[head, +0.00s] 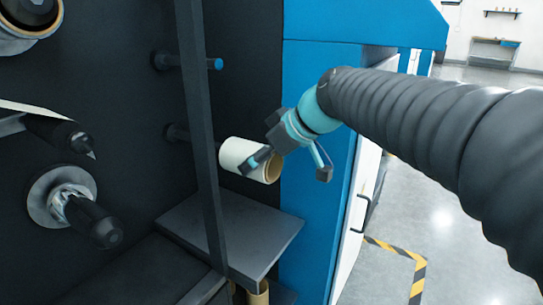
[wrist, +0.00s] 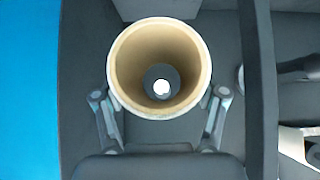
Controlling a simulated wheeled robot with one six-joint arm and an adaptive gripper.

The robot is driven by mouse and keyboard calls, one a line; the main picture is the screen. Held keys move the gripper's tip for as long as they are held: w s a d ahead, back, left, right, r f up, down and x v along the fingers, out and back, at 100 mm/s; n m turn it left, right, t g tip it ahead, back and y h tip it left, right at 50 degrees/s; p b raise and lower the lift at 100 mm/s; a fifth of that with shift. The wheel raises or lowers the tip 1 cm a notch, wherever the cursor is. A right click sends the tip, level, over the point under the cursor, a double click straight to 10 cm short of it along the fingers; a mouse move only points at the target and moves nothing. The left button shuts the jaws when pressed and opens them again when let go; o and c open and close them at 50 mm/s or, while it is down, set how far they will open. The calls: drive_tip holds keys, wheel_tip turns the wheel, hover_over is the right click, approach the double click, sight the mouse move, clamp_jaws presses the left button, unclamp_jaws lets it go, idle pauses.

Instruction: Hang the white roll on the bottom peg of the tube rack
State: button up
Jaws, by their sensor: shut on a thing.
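The white roll (head: 236,154) is a short cream tube with a brown core, held roughly level. My gripper (head: 284,167) is shut on it, one finger on each side. In the wrist view, the roll's open end (wrist: 116,68) faces me between the fingers (wrist: 160,104). Deep in its bore are a dark ring and a bright spot; I cannot tell whether this is a peg end. The bottom peg (head: 178,133) is dark and points toward the roll; its outer part is hidden behind an upright bar. The top peg (head: 190,62) has a blue tip and is empty.
The dark upright bar (head: 197,110) stands close left of the roll. A grey shelf (head: 240,235) lies below it, with brown tube ends (head: 258,294) underneath. A blue cabinet (head: 318,150) stands at right. Machine spindles (head: 85,210) project at left.

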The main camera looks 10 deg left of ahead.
drive_tip(key=shift+w+a+r+p, duration=0.1)
drive_tip(key=shift+w+a+p, duration=0.15)
drive_tip(key=shift+a+p, duration=0.25)
drive_tip(key=shift+w+a+f+p, duration=0.1)
drive_tip(key=shift+w+a+p, duration=0.2)
drive_tip(key=shift+a, duration=0.45)
drive_tip(key=shift+w+a+r+p, duration=0.1)
drive_tip(key=shift+w+a+p, duration=0.15)
drive_tip(key=shift+a+p, duration=0.25)
drive_tip(key=shift+w+a, duration=0.85)
drive_tip(key=shift+a, duration=1.25)
drive_tip(key=shift+w+a, duration=0.85)
drive_tip(key=shift+a, duration=1.25)
drive_tip(key=shift+w+a, duration=0.85)
drive_tip(key=shift+a, duration=1.25)
drive_tip(key=o, duration=1.3)
drive_tip(key=shift+o, duration=0.2)
drive_tip(key=v, duration=1.2)
